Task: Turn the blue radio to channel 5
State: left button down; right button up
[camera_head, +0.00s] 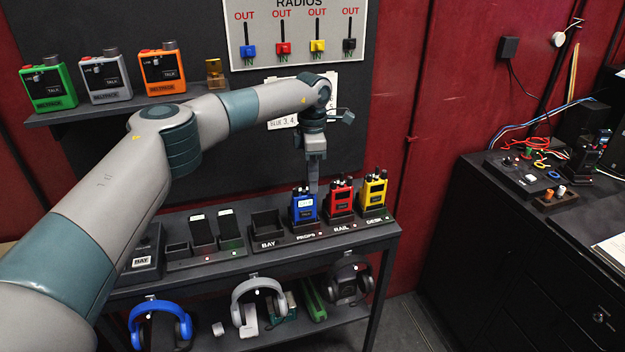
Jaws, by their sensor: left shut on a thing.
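The blue radio (303,208) stands upright in its charger slot on the dark shelf, above the label PROPS. It has a small pale screen on its front; the channel number is too small to read. My left gripper (313,188) points straight down over the top of the blue radio. It is shut at the radio's top, where the knob sits; the fingertips and the knob are partly hidden. My right gripper is not in view.
A red radio (341,198) and a yellow radio (374,190) stand close on the right. An empty slot (267,226) labelled BAY is on the left. Headphones (259,302) hang below. A panel of coloured switches (297,30) is on the wall behind.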

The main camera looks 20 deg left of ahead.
pick_arm(q)
jog(key=shift+f+n+b, duration=0.15)
jog(key=shift+n+b, duration=0.65)
jog(key=shift+n, duration=0.4)
jog(key=shift+n+b, duration=0.35)
jog(key=shift+n, duration=0.75)
jog(key=c, duration=1.8)
grip_release()
jog(key=shift+o, duration=0.2)
jog(key=shift+r, duration=0.2)
